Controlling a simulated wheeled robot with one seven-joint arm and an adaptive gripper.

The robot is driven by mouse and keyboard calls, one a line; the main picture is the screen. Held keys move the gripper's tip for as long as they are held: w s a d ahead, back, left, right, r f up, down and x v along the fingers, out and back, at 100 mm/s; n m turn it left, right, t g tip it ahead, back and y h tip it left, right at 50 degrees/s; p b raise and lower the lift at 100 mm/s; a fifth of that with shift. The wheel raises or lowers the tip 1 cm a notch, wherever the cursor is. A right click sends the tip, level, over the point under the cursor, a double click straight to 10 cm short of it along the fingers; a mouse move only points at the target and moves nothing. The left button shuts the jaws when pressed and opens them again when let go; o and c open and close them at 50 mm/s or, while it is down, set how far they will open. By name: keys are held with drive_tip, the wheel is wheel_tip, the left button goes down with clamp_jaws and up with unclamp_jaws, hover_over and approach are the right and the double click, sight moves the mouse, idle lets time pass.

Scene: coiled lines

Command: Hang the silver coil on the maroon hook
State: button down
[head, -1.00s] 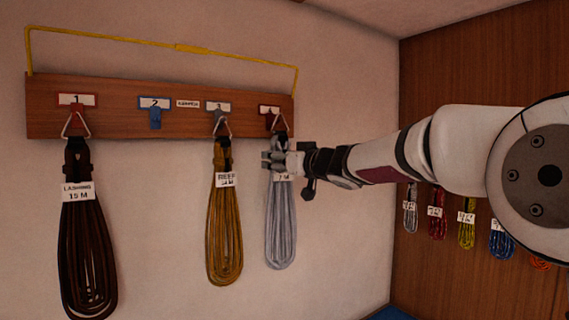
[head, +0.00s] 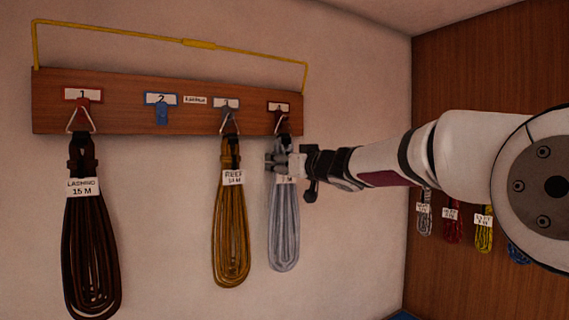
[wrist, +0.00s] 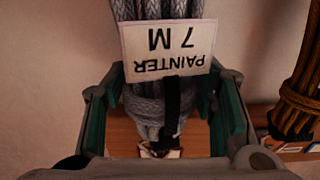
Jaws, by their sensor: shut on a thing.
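The silver coil (head: 284,230) hangs upright at the right end of the wooden board, its label reading PAINTER 7 M in the wrist view (wrist: 168,50). My gripper (head: 283,163) is shut on its bound neck, just below the board; in the wrist view the neck (wrist: 150,105) lies between the teal finger pads (wrist: 165,118). The maroon hook (head: 282,117) is right above, under a maroon-edged plate. The coil's metal ring overlaps the hook in the head view; I cannot tell if it is seated on it.
The board (head: 105,112) also bears a mustard coil (head: 231,245) on the grey hook, close left of my gripper, and a dark brown coil (head: 90,250) on the red hook. The blue hook (head: 161,114) is empty. Several coils hang on the right wall.

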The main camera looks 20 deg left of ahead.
drive_tip(key=shift+r, duration=0.1)
drive_tip(key=c, duration=0.6)
unclamp_jaws()
drive_tip(key=shift+f, duration=0.2)
drive_tip(key=s+d+f+m+t+h, duration=0.15)
drive_tip(key=s+d+h, duration=0.3)
drive_tip(key=d, duration=0.55)
drive_tip(key=s+d+f+m+h+b, duration=0.1)
drive_tip(key=s+d+f+m+h, duration=0.3)
drive_tip(key=d, duration=0.7)
drive_tip(key=s+d+m+t+h, duration=0.1)
drive_tip(key=s+d+h, duration=0.2)
drive_tip(key=s+d, duration=0.5)
drive_tip(key=s+d+f+m+g+h+b, duration=0.1)
drive_tip(key=s+d+f+m+g+h, duration=0.35)
drive_tip(key=s+d+f, duration=0.95)
drive_tip(key=s+f+g+y, duration=0.1)
drive_tip(key=s+f, duration=0.1)
drive_tip(key=s, duration=0.1)
drive_tip(key=s+a+f+n+g, duration=0.1)
drive_tip(key=s+g, duration=0.1)
drive_tip(key=s, duration=0.2)
drive_tip(key=s+f+g+y, duration=0.1)
drive_tip(key=s+f, duration=0.1)
drive_tip(key=s, duration=0.2)
drive_tip(key=shift+s+a+f+n+y, duration=0.25)
drive_tip(key=shift+a+f+n+y, duration=0.05)
drive_tip(key=shift+a+f, duration=0.1)
